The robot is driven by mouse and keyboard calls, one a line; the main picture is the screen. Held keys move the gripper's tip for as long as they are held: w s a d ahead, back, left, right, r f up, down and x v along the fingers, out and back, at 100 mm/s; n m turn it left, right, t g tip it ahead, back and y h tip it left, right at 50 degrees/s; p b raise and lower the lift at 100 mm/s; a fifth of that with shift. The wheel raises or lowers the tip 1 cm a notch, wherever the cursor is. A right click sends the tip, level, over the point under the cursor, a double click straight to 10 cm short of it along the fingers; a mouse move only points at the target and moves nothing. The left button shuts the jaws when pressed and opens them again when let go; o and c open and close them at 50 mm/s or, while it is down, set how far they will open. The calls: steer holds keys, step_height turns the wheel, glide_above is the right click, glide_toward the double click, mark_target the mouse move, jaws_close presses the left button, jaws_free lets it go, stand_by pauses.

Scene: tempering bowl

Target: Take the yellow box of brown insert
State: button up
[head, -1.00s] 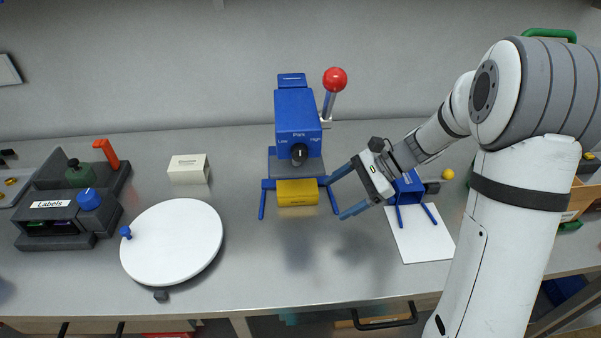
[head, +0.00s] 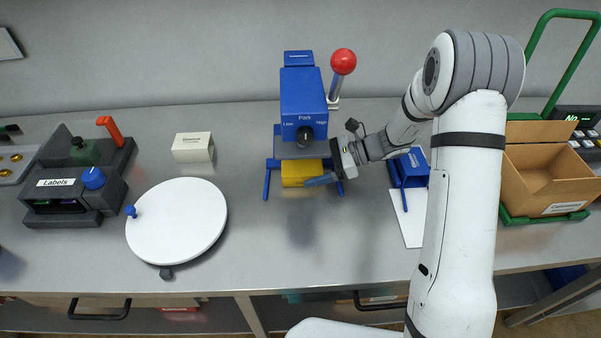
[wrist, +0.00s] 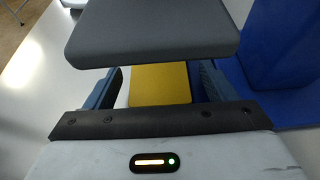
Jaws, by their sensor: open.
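The yellow box (head: 293,173) sits at the front of the blue machine (head: 303,102), between its blue legs, below the dial and the grey plate. My gripper (head: 311,181) is at the box's right side, with a blue finger across its front right part. In the wrist view the yellow box (wrist: 160,84) shows between the two blue fingers, which stand apart from it by a gap. My gripper is open. A grey plate (wrist: 152,32) covers the upper part of that view and hides part of the box. I cannot make out any brown insert.
A white turntable (head: 177,222) and a cream box (head: 192,147) stand to the left, with a dark label unit (head: 72,196) beyond. A smaller blue stand (head: 410,167) and a brown carton (head: 548,177) are on the right. The front middle of the table is clear.

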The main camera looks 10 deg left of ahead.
steer(key=shift+s+a+f, duration=0.15)
steer(key=shift+a+f, duration=0.05)
steer(key=shift+a, duration=0.2)
steer(key=shift+c, duration=0.6)
steer(key=c, duration=0.9)
steer(key=shift+r, duration=0.2)
